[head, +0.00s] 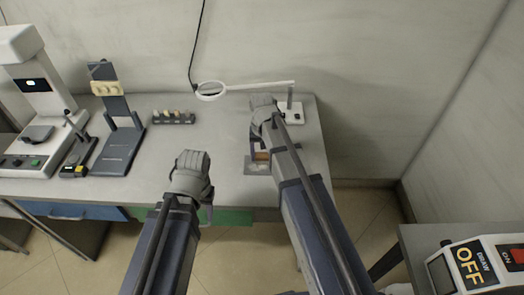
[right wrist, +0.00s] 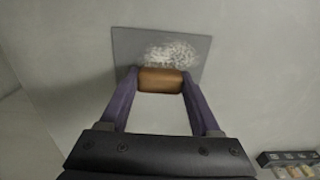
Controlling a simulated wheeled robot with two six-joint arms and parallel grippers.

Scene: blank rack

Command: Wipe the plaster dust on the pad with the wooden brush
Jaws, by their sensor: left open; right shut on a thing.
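The wooden brush (right wrist: 160,80) is held between the two fingers of my right gripper (right wrist: 158,88) in the right wrist view. In the head view the brush (head: 262,155) shows as a small brown patch below the right wrist. The grey pad (right wrist: 128,45) lies flat on the bench, with a white patch of plaster dust (right wrist: 172,54) just beyond the brush. In the head view the pad (head: 252,168) is partly hidden by my right arm. Whether the brush touches the pad is unclear. My left gripper (head: 206,212) is open and empty, near the bench's front edge.
A ring magnifier (head: 212,91) with its stand (head: 290,110) is behind the right gripper. A rack (head: 174,117) with several pale pieces, a dark stand (head: 120,140) and a white machine (head: 35,75) stand left. The bench (head: 225,135) is clear between rack and pad.

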